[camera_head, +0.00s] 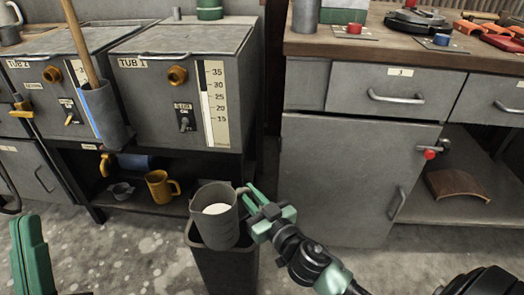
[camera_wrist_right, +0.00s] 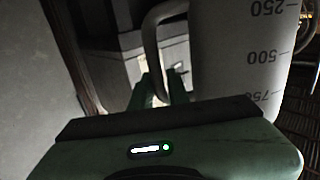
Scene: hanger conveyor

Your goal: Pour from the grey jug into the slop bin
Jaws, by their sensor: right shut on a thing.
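The grey jug (camera_head: 214,222) is in the middle of the head view, roughly upright, with its mouth up and white contents visible inside. The slop bin (camera_head: 226,272) is a dark, tall bin on the floor; the jug is over it and hides most of its opening. My right gripper (camera_head: 252,197) is shut on the jug at its handle side. In the right wrist view the jug (camera_wrist_right: 240,50) shows scale marks, and its handle (camera_wrist_right: 150,38) runs down to the green fingers. Part of my left gripper (camera_head: 31,256) shows at the lower left; its fingertips are unclear.
Tub 1 (camera_head: 150,100) and another tub stand behind on a dark stand. A grey cabinet (camera_head: 340,180) stands to the right. The floor at left is clear.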

